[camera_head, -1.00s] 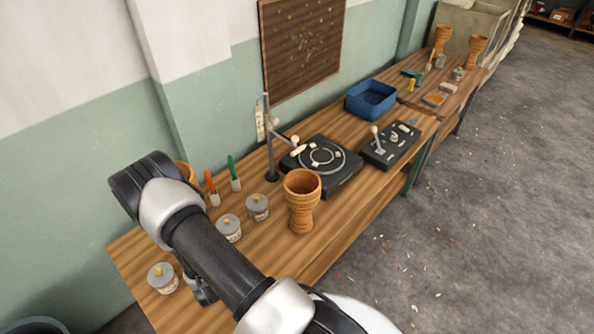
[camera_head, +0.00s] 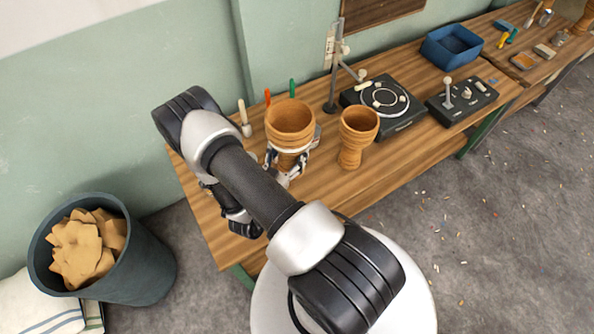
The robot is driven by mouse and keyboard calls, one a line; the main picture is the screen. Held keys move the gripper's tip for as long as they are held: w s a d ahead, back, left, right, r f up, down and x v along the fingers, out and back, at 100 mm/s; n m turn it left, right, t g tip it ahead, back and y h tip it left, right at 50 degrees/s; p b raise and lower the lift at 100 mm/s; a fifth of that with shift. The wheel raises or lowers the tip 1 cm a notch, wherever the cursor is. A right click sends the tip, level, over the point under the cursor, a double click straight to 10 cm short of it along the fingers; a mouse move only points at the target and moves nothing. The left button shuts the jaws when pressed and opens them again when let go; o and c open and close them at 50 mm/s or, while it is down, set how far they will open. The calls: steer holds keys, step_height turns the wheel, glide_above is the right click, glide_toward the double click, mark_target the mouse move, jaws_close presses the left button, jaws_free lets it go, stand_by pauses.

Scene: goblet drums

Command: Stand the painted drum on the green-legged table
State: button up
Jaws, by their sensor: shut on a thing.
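My gripper (camera_head: 287,166) is shut on a brown goblet drum (camera_head: 290,122) at its narrow part. The drum is upright, its wide open bowl above the jaws. Its foot is hidden by the gripper, so I cannot tell whether it touches the table. A second goblet drum (camera_head: 357,134) stands upright on the wooden table (camera_head: 418,156), just right of the held one. This table has green legs, one showing at its right end. Both drums look plain ringed brown; I see no clear painted pattern on either.
Behind the drums are upright tools with orange and green handles (camera_head: 291,88). To the right are a black turntable device (camera_head: 385,103), a lever box (camera_head: 463,100) and a blue bin (camera_head: 451,47). A dark bucket of scraps (camera_head: 101,250) stands on the floor at left.

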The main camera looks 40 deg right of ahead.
step_height(320, 180, down, 15)
steer(key=b, duration=0.4)
steer(key=shift+f+b, duration=0.2)
steer(key=shift+b, duration=0.2)
steer(key=o, duration=1.6)
steer(key=shift+c, duration=0.2)
